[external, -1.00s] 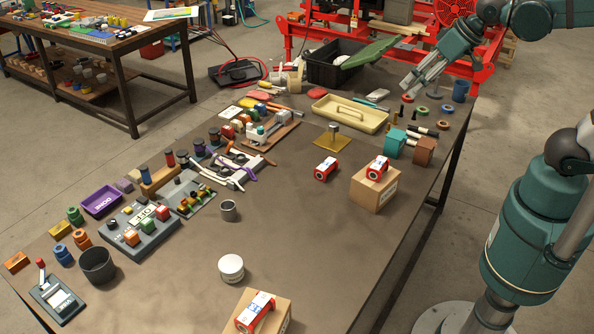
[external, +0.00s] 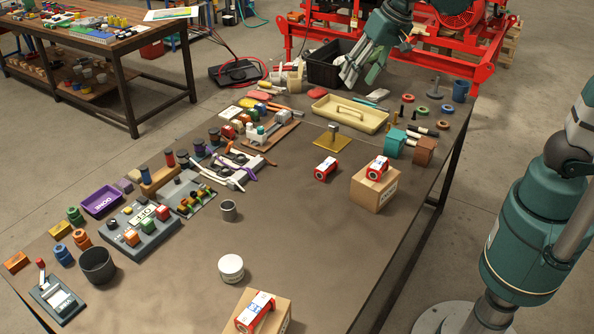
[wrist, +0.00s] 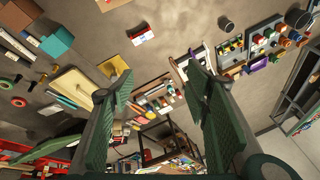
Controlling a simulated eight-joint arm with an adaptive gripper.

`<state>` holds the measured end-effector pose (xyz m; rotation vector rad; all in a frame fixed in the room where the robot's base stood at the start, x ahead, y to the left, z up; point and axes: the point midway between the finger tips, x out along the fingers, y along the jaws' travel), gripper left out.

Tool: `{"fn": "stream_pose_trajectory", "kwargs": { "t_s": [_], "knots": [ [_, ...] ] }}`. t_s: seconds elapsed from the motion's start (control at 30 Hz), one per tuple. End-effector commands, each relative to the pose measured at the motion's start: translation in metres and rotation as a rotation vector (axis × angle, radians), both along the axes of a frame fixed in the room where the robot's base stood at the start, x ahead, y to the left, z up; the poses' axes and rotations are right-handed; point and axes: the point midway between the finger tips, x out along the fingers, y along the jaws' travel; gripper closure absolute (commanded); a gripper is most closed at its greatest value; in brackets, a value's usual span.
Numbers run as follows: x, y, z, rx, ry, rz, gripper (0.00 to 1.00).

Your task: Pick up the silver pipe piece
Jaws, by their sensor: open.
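My gripper (external: 352,76) is open and empty, over the back of the table by the black crate. I cannot tell for sure which thing is the silver pipe piece. A short grey hollow cylinder (external: 229,210) stands upright mid-table, far from my gripper; it also shows in the wrist view (wrist: 226,24). A grey flanged post (external: 434,88) stands at the back right. A small silver block (external: 333,129) stands on a gold plate.
A black crate (external: 328,68) and a cream tray (external: 349,114) are near my gripper. Cardboard boxes (external: 374,188) stand on the right side. Tools and fixtures crowd the left side, with a purple bin (external: 101,202). The middle front of the table is mostly clear.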

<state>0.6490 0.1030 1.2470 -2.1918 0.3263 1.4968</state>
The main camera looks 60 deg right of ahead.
Motion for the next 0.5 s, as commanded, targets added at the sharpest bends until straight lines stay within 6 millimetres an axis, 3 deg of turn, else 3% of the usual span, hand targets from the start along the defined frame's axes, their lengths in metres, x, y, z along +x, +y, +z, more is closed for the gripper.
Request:
{"fn": "stream_pose_trajectory", "kwargs": {
  "t_s": [0.5],
  "knots": [
    [0.081, 0.057, -0.026, 0.066, 0.094, -0.167, 0.53]
  ]
}}
